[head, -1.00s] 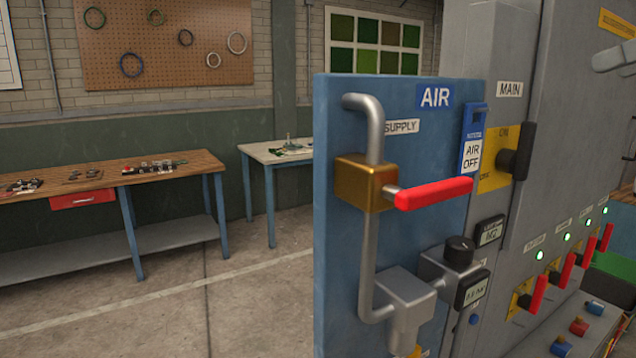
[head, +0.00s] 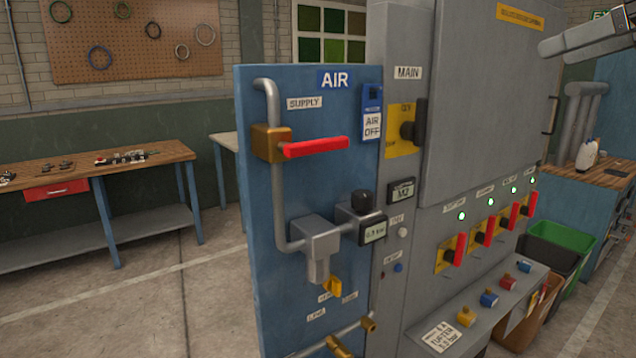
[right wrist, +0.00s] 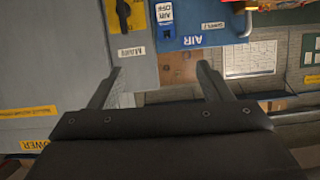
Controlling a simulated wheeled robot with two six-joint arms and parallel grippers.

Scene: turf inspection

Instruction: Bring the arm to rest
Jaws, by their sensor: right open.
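That view is turned upside down, with the cabinet and the blue AIR panel (right wrist: 190,28) beyond the fingers. Neither finger visibly touches anything. My left gripper is not in view.
The blue panel (head: 255,210) carries a red-handled valve (head: 315,147), which points right. The cabinet has a black MAIN switch (head: 413,130) and several red levers below green lights. A wooden bench (head: 95,165) stands left, bins (head: 560,240) right. Floor at left is clear.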

